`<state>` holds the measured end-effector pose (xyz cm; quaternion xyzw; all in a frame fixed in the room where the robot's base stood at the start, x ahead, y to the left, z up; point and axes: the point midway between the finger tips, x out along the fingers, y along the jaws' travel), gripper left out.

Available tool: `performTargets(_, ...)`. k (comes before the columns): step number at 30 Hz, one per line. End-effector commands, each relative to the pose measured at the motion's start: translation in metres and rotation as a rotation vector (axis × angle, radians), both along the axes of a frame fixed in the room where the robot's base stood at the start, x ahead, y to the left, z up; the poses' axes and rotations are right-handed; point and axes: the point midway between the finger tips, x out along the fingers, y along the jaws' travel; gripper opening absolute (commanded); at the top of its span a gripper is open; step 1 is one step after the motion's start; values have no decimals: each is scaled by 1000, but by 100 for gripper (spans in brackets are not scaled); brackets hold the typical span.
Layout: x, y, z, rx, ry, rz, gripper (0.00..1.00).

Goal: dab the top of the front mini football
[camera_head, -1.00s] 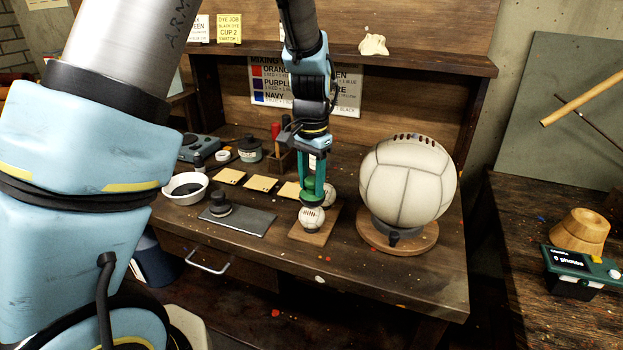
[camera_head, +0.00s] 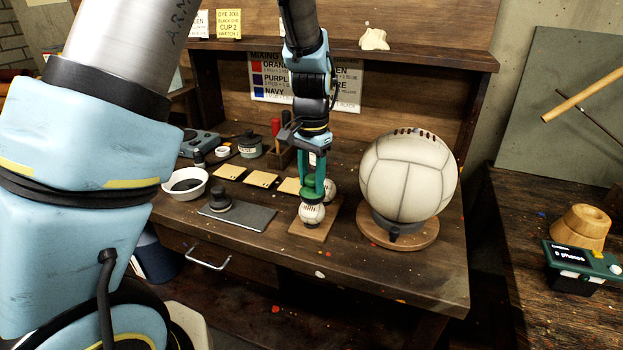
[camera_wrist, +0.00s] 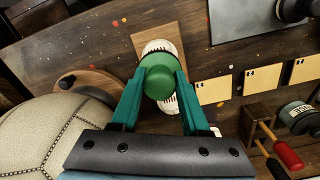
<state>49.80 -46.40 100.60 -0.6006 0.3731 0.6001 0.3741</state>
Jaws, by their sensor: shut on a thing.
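The front mini football (camera_head: 311,214) is a small white laced ball on a wooden board (camera_head: 299,231) near the table's front edge. My gripper (camera_head: 311,184) is above it, pointing down, shut on a green round-topped dauber (camera_head: 309,194). The dauber's lower end is at or just over the ball's top; I cannot tell if they touch. A second mini football (camera_head: 329,190) sits behind, partly hidden by my gripper. In the wrist view the green dauber (camera_wrist: 159,83) covers part of the front ball (camera_wrist: 158,47).
A large pale ball (camera_head: 408,178) stands on a round wooden base (camera_head: 428,238) close to the right. A dark slab (camera_head: 250,218) with a black-knobbed tool (camera_head: 220,199) lies to the left. Cream cards (camera_head: 262,179), a white bowl (camera_head: 167,186) and jars are farther back and left.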

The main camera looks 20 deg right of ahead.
Motion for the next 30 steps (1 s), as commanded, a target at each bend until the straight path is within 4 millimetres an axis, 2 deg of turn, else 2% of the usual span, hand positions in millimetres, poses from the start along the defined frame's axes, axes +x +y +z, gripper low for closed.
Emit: performTargets(30,0,0,-7,0,0,1,1)
